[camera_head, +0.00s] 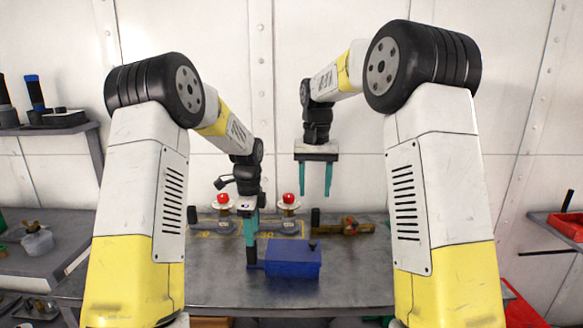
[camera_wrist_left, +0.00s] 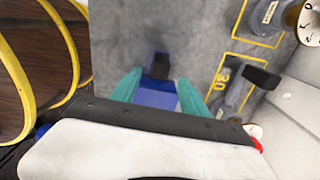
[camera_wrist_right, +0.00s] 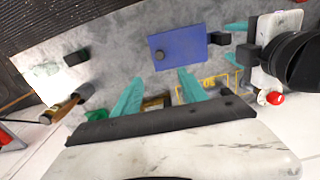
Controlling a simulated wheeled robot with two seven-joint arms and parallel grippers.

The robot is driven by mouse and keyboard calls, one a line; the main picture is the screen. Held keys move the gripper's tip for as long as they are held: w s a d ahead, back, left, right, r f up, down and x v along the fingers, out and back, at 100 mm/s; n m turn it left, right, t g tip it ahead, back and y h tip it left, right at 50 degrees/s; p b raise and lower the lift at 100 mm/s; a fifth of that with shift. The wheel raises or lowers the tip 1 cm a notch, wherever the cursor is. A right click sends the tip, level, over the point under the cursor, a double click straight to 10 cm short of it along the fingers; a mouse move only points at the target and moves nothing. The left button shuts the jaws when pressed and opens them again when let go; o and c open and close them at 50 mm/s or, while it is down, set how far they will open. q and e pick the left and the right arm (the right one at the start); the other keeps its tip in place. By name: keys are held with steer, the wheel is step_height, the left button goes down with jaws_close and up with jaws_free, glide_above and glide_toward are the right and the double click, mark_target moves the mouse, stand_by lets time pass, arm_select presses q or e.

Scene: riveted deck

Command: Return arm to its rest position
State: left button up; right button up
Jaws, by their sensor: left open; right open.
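My left gripper (camera_head: 251,232) is open and points down at the left end of a blue box (camera_head: 293,258) on the grey table. A black block (camera_head: 252,258) at that end is below its fingers. In the left wrist view (camera_wrist_left: 160,92) the teal fingers are apart, with blue and black parts between and beyond them; I cannot tell whether they touch. My right gripper (camera_head: 316,180) is open and empty, hanging high above the table's back. The right wrist view shows the box (camera_wrist_right: 185,47) with a dark knob on its top.
Two red-topped switches (camera_head: 223,200) (camera_head: 289,198) stand at the table's back by yellow markings. A brass-coloured fitting (camera_head: 350,226) lies to their right. A left side bench holds a clear tub (camera_head: 37,241); a red bin (camera_head: 567,226) is at right. The table's front right is bare.

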arm_select(q)
steer(key=s+a+r+n+t+h, duration=0.1)
steer(key=s+r+n, duration=0.4)
steer(key=r, duration=0.4)
steer(key=s+a+r+n+t, duration=0.1)
steer(key=s+r+n+t, duration=0.15)
steer(key=s+r, duration=0.6)
arm_select(e)
steer(key=s+d+r+t+y, duration=0.1)
steer(key=s+d+r, duration=0.2)
steer(key=s, duration=0.3)
steer(key=s+d+r+t+y, duration=0.1)
steer(key=s+d+r+t, duration=0.2)
steer(key=s, duration=0.4)
arm_select(q)
steer(key=s+n+t+h, duration=0.1)
steer(key=s+n+t, duration=0.1)
steer(key=s+n, duration=0.8)
steer(key=s, duration=0.5)
steer(key=shift+s+a+r+t, duration=0.15)
steer(key=shift+a+r+t, duration=0.1)
steer(key=shift+r+t, duration=0.1)
arm_select(e)
steer(key=s+d+f+n+t, duration=0.1)
steer(key=s+d+f+t, duration=0.1)
steer(key=s, duration=1.2)
steer(key=shift+s+f, duration=0.3)
steer(key=shift+s, duration=0.1)
arm_select(q)
steer(key=shift+n, duration=0.25)
